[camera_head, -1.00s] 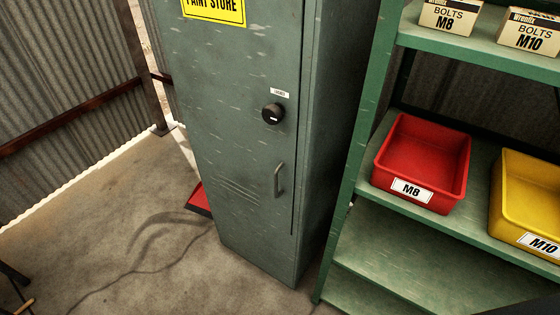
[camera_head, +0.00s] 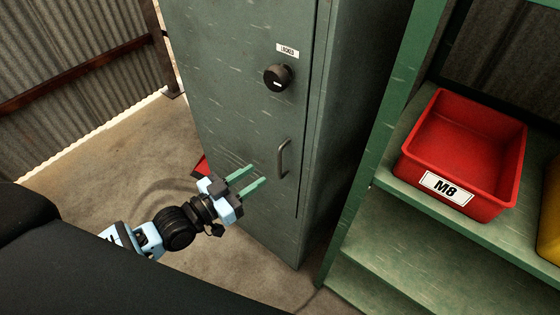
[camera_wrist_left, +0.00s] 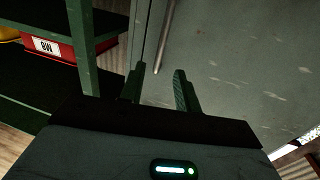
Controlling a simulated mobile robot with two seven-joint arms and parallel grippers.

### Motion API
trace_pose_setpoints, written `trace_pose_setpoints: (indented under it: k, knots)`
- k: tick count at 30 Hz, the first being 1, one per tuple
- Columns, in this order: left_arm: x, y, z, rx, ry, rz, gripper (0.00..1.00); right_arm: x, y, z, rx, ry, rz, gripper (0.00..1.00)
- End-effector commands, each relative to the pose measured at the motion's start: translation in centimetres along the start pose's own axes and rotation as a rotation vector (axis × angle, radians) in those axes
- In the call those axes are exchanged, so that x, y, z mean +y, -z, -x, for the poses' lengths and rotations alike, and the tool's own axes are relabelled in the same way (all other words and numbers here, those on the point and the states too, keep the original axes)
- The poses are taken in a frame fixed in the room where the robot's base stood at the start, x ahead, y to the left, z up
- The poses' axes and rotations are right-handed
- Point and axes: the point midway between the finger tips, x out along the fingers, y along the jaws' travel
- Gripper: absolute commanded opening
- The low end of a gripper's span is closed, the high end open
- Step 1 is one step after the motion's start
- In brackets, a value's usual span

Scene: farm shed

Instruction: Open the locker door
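The grey-green locker (camera_head: 235,75) stands upright in the middle of the head view, its door shut. A black round knob (camera_head: 278,77) is on the door below a small white label reading LOCKED (camera_head: 287,50). A vertical bar handle (camera_head: 283,158) is lower down near the door's right edge. My left gripper (camera_head: 254,178) is open and empty, its two green fingers pointing toward the door, left of and a little below the handle. In the left wrist view, the open fingers (camera_wrist_left: 158,85) show before the door, and the handle (camera_wrist_left: 164,38) lies beyond them. My right gripper is out of view.
A green shelf rack (camera_head: 395,197) stands close on the locker's right, holding a red M8 bin (camera_head: 462,150) and part of a yellow bin (camera_head: 550,215). A corrugated wall (camera_head: 70,70) is at the left.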

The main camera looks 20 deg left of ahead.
Motion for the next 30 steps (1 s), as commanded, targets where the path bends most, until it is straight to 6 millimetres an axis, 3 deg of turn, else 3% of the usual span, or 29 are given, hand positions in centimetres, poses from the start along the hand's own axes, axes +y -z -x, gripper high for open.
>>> trace_pose_setpoints:
  k: [15,28,30]
  knots:
    - [0.0,0.1,-6.6,0.001,0.001,0.001,0.33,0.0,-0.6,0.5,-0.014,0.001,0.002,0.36]
    - [0.1,0.0,-7.4,-0.001,0.0,0.001,0.33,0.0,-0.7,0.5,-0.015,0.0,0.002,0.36]
    - [0.0,0.0,-7.4,-0.001,0.0,0.0,0.23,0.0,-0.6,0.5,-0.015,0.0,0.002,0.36]
